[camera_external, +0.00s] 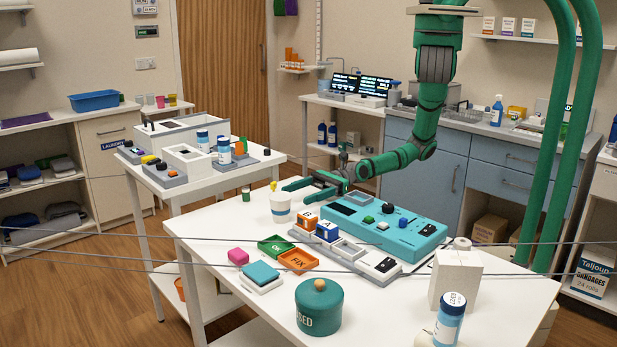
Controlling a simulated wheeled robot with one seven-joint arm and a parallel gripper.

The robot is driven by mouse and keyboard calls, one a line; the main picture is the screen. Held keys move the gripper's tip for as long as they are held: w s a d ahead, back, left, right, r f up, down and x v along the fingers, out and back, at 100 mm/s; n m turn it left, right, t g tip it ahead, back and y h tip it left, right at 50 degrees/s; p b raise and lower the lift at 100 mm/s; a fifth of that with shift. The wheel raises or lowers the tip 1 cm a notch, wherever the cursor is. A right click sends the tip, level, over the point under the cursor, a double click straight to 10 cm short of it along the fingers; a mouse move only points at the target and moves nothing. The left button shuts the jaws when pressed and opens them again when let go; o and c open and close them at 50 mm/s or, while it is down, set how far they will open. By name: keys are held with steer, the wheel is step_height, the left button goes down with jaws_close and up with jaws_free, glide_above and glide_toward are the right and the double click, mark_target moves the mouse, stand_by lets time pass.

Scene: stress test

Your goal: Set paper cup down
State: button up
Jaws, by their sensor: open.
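The paper cup (281,214), white with a blue band near its base, stands upright on the white table (385,312) near its back left edge. My gripper (296,192) is open, coming in low from the right, with its fingers pointing left. Its fingertips are just beside and slightly above the cup's rim. I cannot tell whether a finger touches the cup. A small yellow thing shows just behind the rim.
Lettered blocks (326,231) and a teal device (384,226) stand right of the cup. Thin cables cross the view. Bare table lies left of the cup.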

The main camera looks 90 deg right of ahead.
step_height(320, 180, up, 6)
steer(key=s+g+h, duration=0.1)
steer(key=g, duration=0.1)
steer(key=shift+s+a+m+h, duration=0.2)
steer(key=shift+a+m+h, duration=0.1)
steer(key=shift+a, duration=0.1)
